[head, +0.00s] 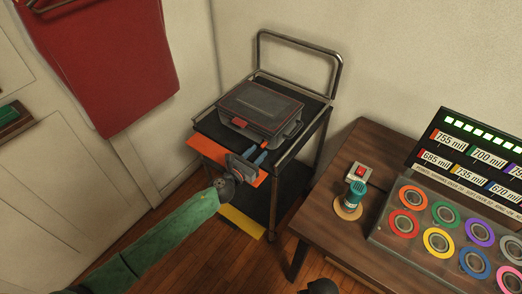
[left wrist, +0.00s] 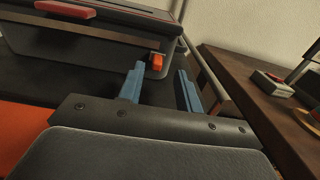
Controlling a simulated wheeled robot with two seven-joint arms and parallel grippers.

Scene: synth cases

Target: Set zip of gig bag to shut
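The gig bag (head: 260,106) appears as a dark grey case with red-orange edging, lying on the top shelf of a cart. A red tab (head: 239,122) sits at its front; the left wrist view also shows the red piece (left wrist: 65,9). A small orange tab (left wrist: 157,62) sits at the case's right front corner, probably the zip pull. My left gripper (head: 256,153) is in front of the case, its blue fingers apart. In the left wrist view the empty fingers (left wrist: 161,88) point toward the case, the left one close below the orange tab.
The cart (head: 299,35) has a tall rear handle and an orange front panel (head: 205,149). A wooden table (head: 335,206) at the right bears a red switch box (head: 359,173), a teal-topped item (head: 355,194) and a panel of coloured rings (head: 439,241). A red cloth hangs at the left.

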